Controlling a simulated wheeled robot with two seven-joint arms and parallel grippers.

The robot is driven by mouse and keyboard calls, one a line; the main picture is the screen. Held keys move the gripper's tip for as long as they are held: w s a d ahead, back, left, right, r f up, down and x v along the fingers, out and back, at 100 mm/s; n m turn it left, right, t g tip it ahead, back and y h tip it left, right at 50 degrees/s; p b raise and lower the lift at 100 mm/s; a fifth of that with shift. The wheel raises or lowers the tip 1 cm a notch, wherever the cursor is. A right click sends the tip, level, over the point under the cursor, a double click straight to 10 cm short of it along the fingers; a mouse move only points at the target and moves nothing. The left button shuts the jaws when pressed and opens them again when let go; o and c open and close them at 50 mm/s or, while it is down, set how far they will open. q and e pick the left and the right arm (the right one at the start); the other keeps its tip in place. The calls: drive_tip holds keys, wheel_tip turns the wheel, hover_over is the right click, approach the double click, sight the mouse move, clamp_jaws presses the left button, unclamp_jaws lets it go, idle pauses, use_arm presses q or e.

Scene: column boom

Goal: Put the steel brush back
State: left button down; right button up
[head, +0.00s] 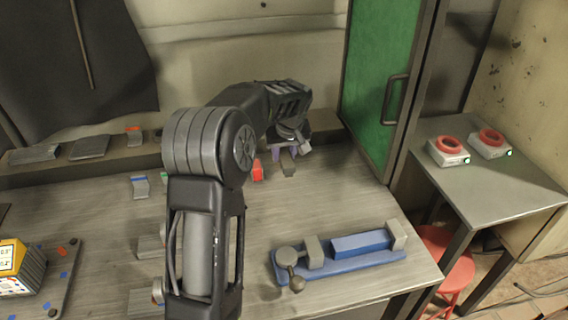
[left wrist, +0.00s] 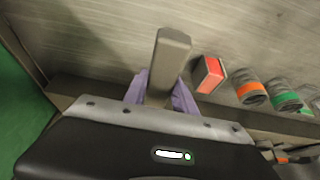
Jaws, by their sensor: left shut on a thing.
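My left gripper (head: 290,149) is over the back of the grey workbench (head: 320,205), near the green cabinet door. Its purple fingers are shut on a plain grey bar-like piece, which I take to be the steel brush (head: 289,171). In the left wrist view, the steel brush (left wrist: 171,52) sticks out from between the purple fingers of the left gripper (left wrist: 161,93). No bristles can be made out. I cannot tell whether it touches the bench. My right gripper is not in view.
A red-faced block (head: 258,170) stands close beside the held piece. A blue vise (head: 350,259) lies at the bench's front right. The green cabinet door (head: 377,80) borders the right. Grey pieces with coloured bands (left wrist: 250,90) stand in a row. A yellow-topped box (head: 20,268) is at left.

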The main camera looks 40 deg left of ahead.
use_arm(q)
drive_tip(key=shift+f, duration=1.85)
drive_tip(key=shift+f, duration=0.1)
drive_tip(key=c, duration=1)
unclamp_jaws()
drive_tip(key=shift+r+p, duration=0.2)
drive_tip(key=shift+p, duration=0.1)
drive_tip(key=b+v, duration=0.1)
drive_tip(key=v, duration=1)
drive_tip(key=shift+s+d+r, duration=0.15)
drive_tip(key=shift+d+r, duration=0.05)
drive_tip(key=shift+r, duration=0.15)
